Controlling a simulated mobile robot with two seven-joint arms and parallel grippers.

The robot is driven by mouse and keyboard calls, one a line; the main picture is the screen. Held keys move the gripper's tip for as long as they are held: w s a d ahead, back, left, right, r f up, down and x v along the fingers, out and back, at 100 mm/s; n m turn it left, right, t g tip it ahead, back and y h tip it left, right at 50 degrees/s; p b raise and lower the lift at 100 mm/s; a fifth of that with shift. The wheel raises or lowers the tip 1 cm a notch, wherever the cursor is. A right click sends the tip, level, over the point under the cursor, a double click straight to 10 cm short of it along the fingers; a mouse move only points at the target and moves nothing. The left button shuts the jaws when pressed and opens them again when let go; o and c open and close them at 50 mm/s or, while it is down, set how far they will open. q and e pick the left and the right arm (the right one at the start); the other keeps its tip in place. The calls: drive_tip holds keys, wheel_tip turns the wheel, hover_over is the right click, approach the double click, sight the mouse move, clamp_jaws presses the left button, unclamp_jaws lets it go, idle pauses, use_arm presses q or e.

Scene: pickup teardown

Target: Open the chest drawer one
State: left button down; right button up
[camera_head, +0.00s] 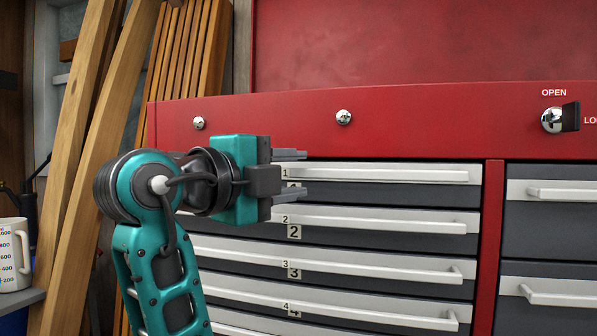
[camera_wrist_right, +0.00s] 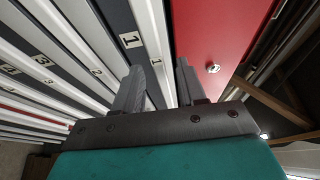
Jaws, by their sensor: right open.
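The red chest holds a stack of grey drawers. Drawer one (camera_head: 330,187) is the top one, shut, with a long white handle (camera_head: 400,174) across its front. My right gripper (camera_head: 304,172) is open at the left end of drawer one, one finger above the other. In the right wrist view the open fingers (camera_wrist_right: 160,80) straddle the white handle strip (camera_wrist_right: 151,35) next to the label 1. Nothing is clearly gripped, and whether the fingers touch the handle cannot be told. My left gripper is out of view.
Below, drawer two (camera_head: 350,233) and several more are shut. A key sits in the lock (camera_head: 556,119) at the upper right, by the word OPEN. Wooden boards (camera_head: 95,110) lean at the left, and a white mug (camera_head: 12,255) stands at the left edge.

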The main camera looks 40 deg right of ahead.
drive_tip(key=shift+w+d, duration=0.1)
drive_tip(key=shift+d, duration=1)
clamp_jaws()
